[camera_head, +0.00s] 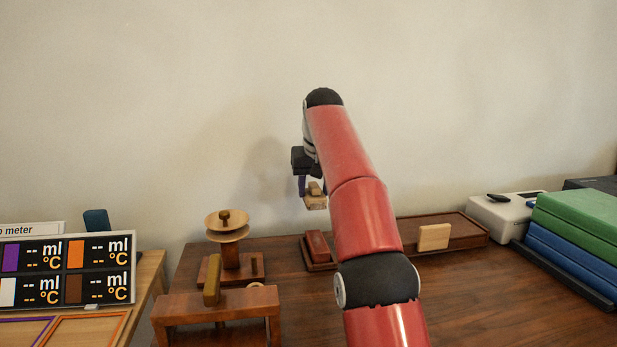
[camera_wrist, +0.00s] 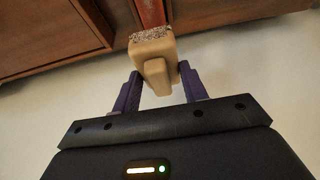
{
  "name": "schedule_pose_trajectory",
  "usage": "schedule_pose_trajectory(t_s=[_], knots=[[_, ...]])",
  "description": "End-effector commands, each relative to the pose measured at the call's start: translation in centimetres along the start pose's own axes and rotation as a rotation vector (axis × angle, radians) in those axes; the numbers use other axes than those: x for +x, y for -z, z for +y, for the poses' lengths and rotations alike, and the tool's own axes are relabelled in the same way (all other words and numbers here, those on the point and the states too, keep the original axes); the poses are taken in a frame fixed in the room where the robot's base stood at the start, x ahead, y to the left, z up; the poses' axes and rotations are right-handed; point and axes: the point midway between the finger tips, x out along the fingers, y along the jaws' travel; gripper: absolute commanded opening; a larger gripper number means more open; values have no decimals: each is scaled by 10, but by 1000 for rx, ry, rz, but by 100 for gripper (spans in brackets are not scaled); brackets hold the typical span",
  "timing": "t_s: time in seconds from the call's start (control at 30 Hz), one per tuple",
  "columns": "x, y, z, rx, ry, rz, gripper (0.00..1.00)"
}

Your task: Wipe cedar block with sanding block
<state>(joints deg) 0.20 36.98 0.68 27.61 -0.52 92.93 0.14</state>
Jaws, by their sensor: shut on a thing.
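My gripper (camera_head: 313,189) is raised in front of the wall, with its purple fingers shut on the knob of the sanding block (camera_head: 316,202). In the wrist view, my gripper (camera_wrist: 160,74) holds the pale wooden sanding block (camera_wrist: 152,45), whose speckled gritty face points away from me. A reddish-brown block, apparently the cedar block (camera_head: 317,243), lies on a small dark wooden base below and apart from the sanding block. It seems to show in the wrist view (camera_wrist: 151,12) as a reddish strip beyond the gritty face, partly hidden.
A long wooden tray (camera_head: 470,229) with a pale square block (camera_head: 433,237) lies right of my arm. A wooden stand with a dish (camera_head: 227,225) and a small bench (camera_head: 215,305) stand left. Green and blue cases (camera_head: 580,225) occupy the right. The front middle table is clear.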

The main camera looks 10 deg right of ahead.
Motion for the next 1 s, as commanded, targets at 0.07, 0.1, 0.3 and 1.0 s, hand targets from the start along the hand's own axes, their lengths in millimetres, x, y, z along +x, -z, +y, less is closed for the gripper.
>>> schedule_pose_trajectory(t_s=[0.07, 0.1, 0.3, 1.0], knots=[[0, -1, 0, 0, 0, 0, 25], [2, -1, 0, 0, 0, 0, 25], [16, -8, 0, 0, 0, -3, 25], [55, -23, 0, 0, 0, 1, 25]])
